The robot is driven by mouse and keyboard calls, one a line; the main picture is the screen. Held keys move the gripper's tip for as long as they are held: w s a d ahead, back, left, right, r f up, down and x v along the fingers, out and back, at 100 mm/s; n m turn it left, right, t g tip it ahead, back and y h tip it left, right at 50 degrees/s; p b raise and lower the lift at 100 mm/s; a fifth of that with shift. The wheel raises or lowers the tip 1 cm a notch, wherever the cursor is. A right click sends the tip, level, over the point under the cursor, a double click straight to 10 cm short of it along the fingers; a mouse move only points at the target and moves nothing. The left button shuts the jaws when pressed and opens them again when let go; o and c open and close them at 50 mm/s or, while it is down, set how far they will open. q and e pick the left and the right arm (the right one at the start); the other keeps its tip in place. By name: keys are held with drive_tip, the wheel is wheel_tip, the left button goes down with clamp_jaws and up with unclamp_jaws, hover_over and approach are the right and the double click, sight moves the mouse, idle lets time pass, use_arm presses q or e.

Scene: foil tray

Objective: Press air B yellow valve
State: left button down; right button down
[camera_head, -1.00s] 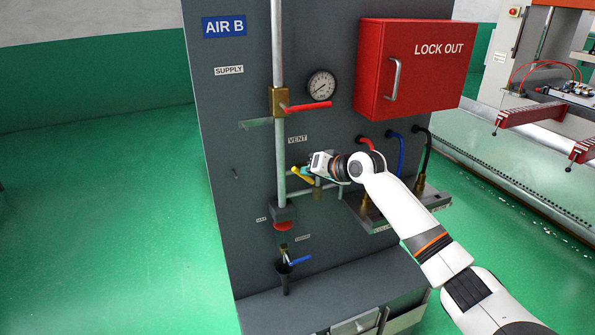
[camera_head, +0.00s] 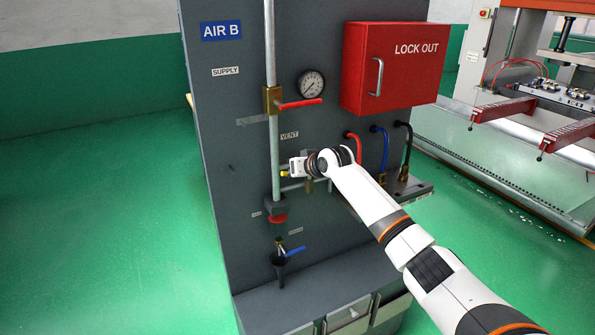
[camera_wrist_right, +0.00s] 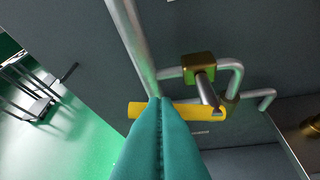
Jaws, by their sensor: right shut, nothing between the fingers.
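The yellow valve handle (camera_wrist_right: 207,112) is a bar lying crosswise in the right wrist view, below a brass valve body (camera_wrist_right: 198,66) on a grey pipe. My right gripper (camera_wrist_right: 161,104) has its teal fingers shut together with nothing between them. The fingertips overlap the left half of the yellow bar in that view; I cannot tell whether they touch it. In the head view my right gripper (camera_head: 288,172) is at the pipe below the VENT label (camera_head: 290,135), and only a small bit of yellow (camera_head: 284,173) shows beside it. My left gripper is not in view.
A blue-handled valve (camera_head: 294,251) is lower down. Hoses (camera_head: 381,150) hang right of my gripper. Green floor lies open at left.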

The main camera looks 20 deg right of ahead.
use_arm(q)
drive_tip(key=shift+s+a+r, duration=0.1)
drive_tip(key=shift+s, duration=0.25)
use_arm(e)
drive_tip(key=shift+a+f, duration=0.3)
idle(0.7)
